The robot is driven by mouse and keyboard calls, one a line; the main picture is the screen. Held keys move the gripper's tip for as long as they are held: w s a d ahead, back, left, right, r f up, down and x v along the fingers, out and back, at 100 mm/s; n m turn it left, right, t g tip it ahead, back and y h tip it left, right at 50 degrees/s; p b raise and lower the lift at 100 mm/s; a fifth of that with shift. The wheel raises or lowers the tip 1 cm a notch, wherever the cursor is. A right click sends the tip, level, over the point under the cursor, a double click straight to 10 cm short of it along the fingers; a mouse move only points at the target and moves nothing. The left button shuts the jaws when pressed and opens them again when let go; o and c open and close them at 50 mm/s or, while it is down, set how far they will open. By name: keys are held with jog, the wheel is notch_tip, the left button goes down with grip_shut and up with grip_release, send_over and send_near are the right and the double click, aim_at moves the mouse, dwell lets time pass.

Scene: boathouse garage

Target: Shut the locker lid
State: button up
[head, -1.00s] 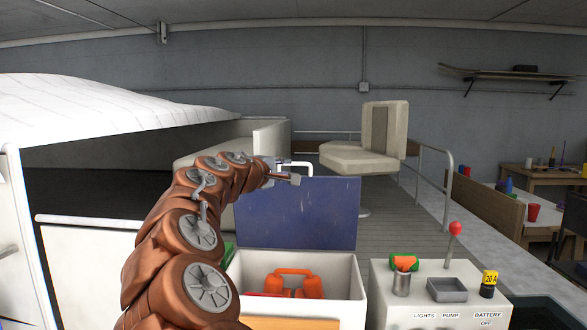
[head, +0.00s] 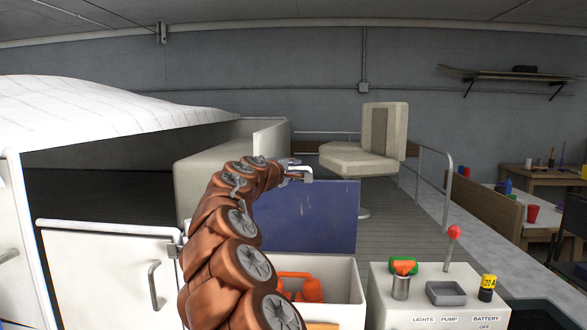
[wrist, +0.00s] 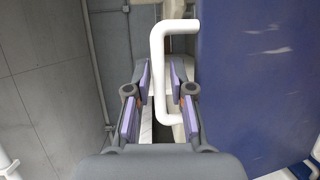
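The blue locker lid (head: 325,215) stands raised, upright at the back of the white locker (head: 346,285). It also fills the right side of the wrist view (wrist: 255,80). A white U-shaped handle (wrist: 157,75) sticks out from the lid. My gripper (head: 300,173) is at the lid's top edge. In the wrist view my gripper (wrist: 160,78) is open, with the long bar of the handle showing between its fingertips. The fingers are not closed on it. My arm hides the locker's left part.
Orange items (head: 300,285) lie inside the locker. A console (head: 440,290) with a red-knobbed lever, a metal cup and a tray stands close on the right. A white cabinet door (head: 110,270) is on the left. A seat (head: 365,145) stands behind the lid.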

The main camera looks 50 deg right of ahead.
jog(key=shift+c, duration=0.3)
grip_shut()
dwell(0.3)
